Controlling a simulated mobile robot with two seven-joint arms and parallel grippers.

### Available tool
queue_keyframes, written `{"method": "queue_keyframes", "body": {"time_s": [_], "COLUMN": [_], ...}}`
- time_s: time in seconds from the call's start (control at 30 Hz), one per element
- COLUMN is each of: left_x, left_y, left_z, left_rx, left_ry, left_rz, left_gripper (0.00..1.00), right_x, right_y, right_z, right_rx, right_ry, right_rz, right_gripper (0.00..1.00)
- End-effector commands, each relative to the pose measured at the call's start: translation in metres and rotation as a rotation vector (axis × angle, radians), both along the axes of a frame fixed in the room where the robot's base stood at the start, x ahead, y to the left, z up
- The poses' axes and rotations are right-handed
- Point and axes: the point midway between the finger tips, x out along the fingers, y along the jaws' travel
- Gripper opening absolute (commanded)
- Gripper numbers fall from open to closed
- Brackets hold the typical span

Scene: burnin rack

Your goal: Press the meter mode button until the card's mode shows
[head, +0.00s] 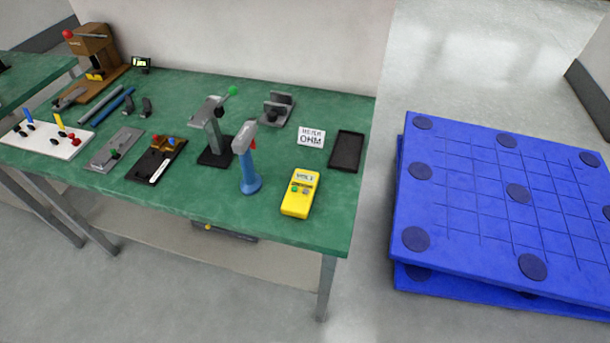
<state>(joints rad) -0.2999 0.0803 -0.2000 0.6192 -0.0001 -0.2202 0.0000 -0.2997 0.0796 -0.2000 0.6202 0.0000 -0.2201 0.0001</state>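The yellow meter (299,193) lies near the front right of the green table. Its display appears to read VOLT. Small coloured buttons, including a green one (294,188), sit below the display; which one is the mode button I cannot tell. A white card (311,137) stands behind the meter, and its large lower word reads OHM. Neither of my grippers shows in the head view.
The green table (285,228) carries a blue-handled tool (249,173) left of the meter, a black tray (346,151) behind it to the right, and a grey press stand (215,135). Blue pallets (470,200) stand on the floor at right.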

Motion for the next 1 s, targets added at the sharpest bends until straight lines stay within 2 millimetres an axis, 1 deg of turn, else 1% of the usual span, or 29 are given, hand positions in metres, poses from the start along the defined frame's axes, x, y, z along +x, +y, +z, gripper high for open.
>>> {"method": "queue_keyframes", "body": {"time_s": [0.03,0.07,0.5,0.6,1.0], "left_x": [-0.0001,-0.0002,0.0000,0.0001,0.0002], "left_y": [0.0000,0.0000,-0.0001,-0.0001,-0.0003], "left_z": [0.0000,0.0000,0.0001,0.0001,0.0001], "left_rx": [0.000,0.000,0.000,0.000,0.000], "left_ry": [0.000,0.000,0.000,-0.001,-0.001], "left_rz": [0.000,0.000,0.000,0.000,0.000], "left_gripper": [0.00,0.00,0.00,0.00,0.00], "right_x": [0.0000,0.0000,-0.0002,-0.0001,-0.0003], "right_y": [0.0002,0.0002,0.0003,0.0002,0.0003], "right_z": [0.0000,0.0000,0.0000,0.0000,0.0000], "right_rx": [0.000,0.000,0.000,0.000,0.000], "right_ry": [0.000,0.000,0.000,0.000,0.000], "right_rz": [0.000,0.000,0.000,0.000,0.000], "right_gripper": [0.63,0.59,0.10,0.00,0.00]}}
